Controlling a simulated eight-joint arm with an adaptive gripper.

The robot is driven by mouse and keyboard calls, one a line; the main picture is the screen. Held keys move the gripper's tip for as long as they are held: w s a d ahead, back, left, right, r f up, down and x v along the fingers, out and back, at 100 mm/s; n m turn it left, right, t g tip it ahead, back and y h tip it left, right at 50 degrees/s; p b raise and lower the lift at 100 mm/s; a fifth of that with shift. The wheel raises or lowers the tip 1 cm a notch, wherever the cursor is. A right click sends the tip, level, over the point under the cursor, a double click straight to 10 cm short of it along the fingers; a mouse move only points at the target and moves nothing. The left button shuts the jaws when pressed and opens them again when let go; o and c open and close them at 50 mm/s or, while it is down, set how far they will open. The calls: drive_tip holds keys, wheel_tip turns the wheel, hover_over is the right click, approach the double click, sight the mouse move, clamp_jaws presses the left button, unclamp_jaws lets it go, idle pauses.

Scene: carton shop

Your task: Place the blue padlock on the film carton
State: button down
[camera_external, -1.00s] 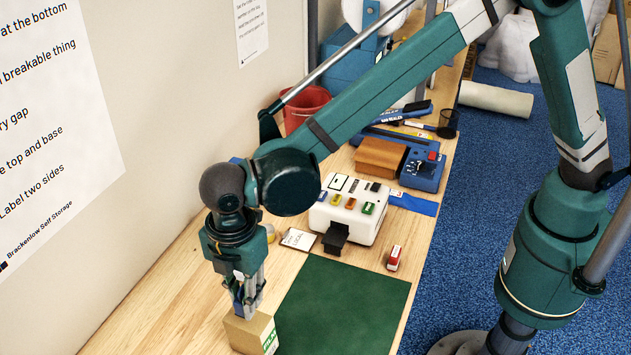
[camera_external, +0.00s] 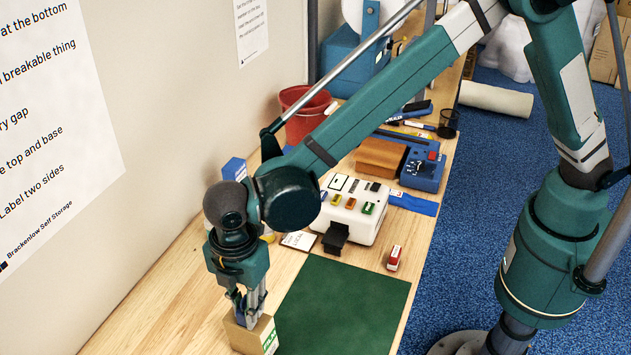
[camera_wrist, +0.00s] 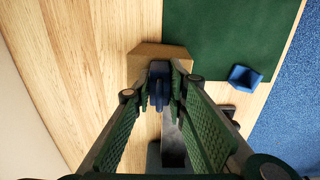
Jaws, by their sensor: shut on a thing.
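The film carton (camera_external: 251,337) is a small brown box with a green and white label, standing on the wooden table beside the green mat. It also shows in the wrist view (camera_wrist: 146,58). My gripper (camera_external: 249,314) is right above the carton and points down. It is shut on the blue padlock (camera_wrist: 158,82), which shows between the fingertips in the wrist view. The padlock is at the carton's top. I cannot tell whether it touches the top, as the fingers partly hide it.
The green mat (camera_external: 342,307) lies bare to the right of the carton. A white machine (camera_external: 348,208) with coloured buttons and a small red stamp (camera_external: 394,258) stand behind it. A red bucket (camera_external: 304,112) is farther back. Bare wood lies left of the carton.

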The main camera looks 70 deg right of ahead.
drive_tip(key=shift+f, duration=0.1)
drive_tip(key=c, duration=2.3)
unclamp_jaws()
drive_tip(key=shift+o, duration=0.2)
wheel_tip(320, 180, up, 12)
drive_tip(key=shift+r, duration=0.1)
